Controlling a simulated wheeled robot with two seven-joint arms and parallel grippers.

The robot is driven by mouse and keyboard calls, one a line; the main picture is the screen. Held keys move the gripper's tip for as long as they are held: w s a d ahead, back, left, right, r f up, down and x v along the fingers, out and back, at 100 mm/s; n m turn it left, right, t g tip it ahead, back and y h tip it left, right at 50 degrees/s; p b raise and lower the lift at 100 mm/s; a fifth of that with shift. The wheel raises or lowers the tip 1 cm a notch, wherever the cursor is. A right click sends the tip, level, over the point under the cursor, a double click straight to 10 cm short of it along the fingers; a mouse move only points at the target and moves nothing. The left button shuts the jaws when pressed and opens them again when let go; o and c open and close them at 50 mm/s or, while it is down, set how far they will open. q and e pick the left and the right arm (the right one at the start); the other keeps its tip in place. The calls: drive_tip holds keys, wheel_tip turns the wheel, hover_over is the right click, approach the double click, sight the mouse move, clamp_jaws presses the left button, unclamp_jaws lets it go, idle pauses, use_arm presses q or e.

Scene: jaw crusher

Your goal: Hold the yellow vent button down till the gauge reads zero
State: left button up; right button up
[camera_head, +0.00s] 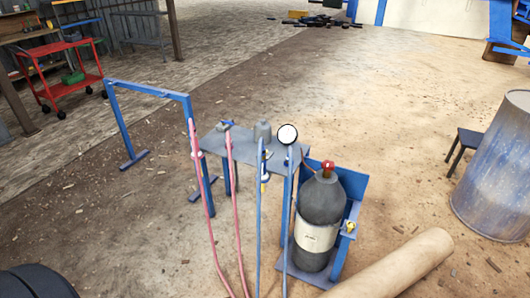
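A round white-faced gauge (288,134) with a dark rim stands at the right side of a small grey table (272,150). Its reading is too small to tell. A small yellow part (350,226), which looks like the vent button, sits on a blue bracket right of a dark gas cylinder (323,200). Whether it is pressed cannot be told. The cylinder stands upright in a blue stand (354,189) and has a red knob (328,166) on top. Neither of my grippers is in view.
Red hoses (236,210) and blue hoses (261,215) hang in front of the table. A blue frame (148,89) stands left. A tan roll (395,268) lies at the lower right, near a grey drum (495,170). A tire (36,283) is lower left. Dirt ground behind is mostly open.

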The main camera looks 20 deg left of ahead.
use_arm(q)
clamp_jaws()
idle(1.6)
